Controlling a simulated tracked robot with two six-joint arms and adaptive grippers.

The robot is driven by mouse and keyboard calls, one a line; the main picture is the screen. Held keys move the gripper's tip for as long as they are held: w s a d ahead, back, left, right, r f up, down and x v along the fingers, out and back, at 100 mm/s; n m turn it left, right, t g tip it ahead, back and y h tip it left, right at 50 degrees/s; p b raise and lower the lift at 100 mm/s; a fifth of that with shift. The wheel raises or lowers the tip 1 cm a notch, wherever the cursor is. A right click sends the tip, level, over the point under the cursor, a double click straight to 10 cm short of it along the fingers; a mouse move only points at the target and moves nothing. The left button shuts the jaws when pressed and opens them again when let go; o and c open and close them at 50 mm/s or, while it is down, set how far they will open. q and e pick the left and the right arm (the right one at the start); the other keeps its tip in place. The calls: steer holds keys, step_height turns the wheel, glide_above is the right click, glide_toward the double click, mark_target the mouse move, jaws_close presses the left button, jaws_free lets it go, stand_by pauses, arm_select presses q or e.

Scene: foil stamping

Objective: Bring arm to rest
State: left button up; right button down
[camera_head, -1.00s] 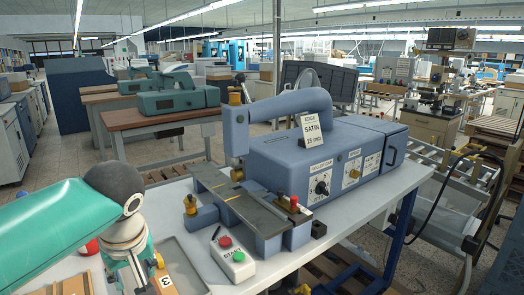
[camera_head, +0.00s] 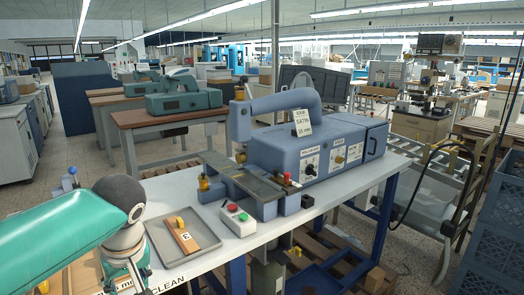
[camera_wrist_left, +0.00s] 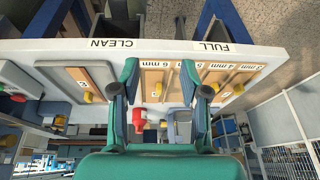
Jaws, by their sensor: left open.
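My left arm comes in from the left in the head view as a teal link with a dark round joint. My left gripper (camera_head: 125,280) is at the lower left, over the near end of the bench, and its tips are partly cut off. In the left wrist view its two teal fingers (camera_wrist_left: 160,98) are spread wide with nothing gripped between them. My right gripper does not show.
The blue stamping machine (camera_head: 310,140) stands on the white bench, with a control box (camera_head: 237,220) in front. A grey tray (camera_head: 207,243) holds a wooden piece with a yellow knob (camera_head: 181,230).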

arm_select(q)
steer(key=s+f+m+g+h+p, duration=0.1)
steer(key=s+f+g, duration=0.2)
steer(key=f, duration=0.9)
steer(key=s+f+g+p, duration=0.1)
steer(key=s+f+g, duration=0.2)
steer(key=f, duration=0.8)
steer(key=s+d+f+m+h+p, duration=0.1)
steer(key=s+d+f+h, duration=0.2)
steer(key=s+d+f, duration=0.4)
steer(key=s+d+f+m+h+p, duration=0.1)
steer(key=s+d+f+h, duration=0.3)
steer(key=s+f, duration=0.55)
steer(key=w+m+t, duration=0.1)
steer(key=w+d+f+m+t, duration=0.1)
steer(key=w, duration=0.1)
steer(key=w+t+y, duration=0.1)
steer(key=w+t, duration=0.1)
steer(key=shift+w+d+f+m, duration=0.15)
steer(key=shift+w+d+m, duration=0.1)
steer(key=shift+m, duration=0.15)
